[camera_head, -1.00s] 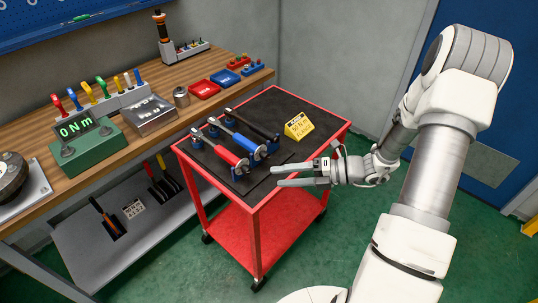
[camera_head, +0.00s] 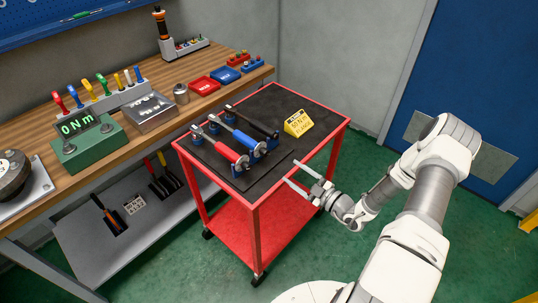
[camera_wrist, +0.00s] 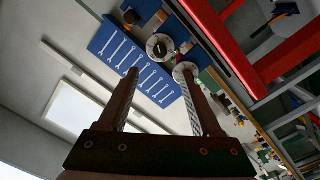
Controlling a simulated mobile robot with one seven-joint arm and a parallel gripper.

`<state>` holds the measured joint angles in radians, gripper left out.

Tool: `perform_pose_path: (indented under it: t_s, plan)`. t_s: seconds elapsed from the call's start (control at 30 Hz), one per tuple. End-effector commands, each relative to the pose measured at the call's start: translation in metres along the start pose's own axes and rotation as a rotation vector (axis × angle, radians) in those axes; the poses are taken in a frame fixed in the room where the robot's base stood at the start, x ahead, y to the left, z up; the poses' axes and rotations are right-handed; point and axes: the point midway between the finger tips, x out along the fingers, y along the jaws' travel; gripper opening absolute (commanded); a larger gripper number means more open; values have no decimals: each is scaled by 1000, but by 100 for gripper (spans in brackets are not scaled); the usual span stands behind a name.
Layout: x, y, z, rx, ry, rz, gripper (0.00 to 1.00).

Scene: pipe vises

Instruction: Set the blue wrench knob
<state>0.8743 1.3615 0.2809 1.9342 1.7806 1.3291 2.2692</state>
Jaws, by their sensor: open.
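The blue wrench (camera_head: 244,140) lies between a red wrench (camera_head: 228,152) and a black wrench (camera_head: 260,127), all in stands on the cart's dark top. Its blue handle points to the lower right; the setting of its end knob (camera_head: 261,150) is too small to read. My gripper (camera_head: 291,172) is open and empty at the cart's right front edge, to the right of and apart from the blue wrench. Its two fingers also show in the wrist view (camera_wrist: 159,72) with nothing between them.
A yellow sign (camera_head: 298,122) stands on the red cart (camera_head: 338,135), behind the gripper. The workbench (camera_head: 145,78) on the left holds a green display box (camera_head: 85,142) reading 0 Nm, and red and blue trays. Green floor is clear to the cart's right.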

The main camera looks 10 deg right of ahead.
Motion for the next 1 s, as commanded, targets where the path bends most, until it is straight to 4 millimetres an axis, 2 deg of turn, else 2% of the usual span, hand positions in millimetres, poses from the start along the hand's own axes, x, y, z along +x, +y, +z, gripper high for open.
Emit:
perform_pose_path:
  t_s: [0.03,0.3,0.5,0.7,0.97,1.0]
  plan:
    - [12,0,-2,-2,4,-4,66]
    - [71,-1,-1,-3,3,-5,66]
    - [102,-1,-1,-4,2,-3,66]
    - [115,-1,0,-2,0,-3,66]
    - [117,0,0,-2,0,-2,66]
    - [116,0,0,-2,0,-2,62]
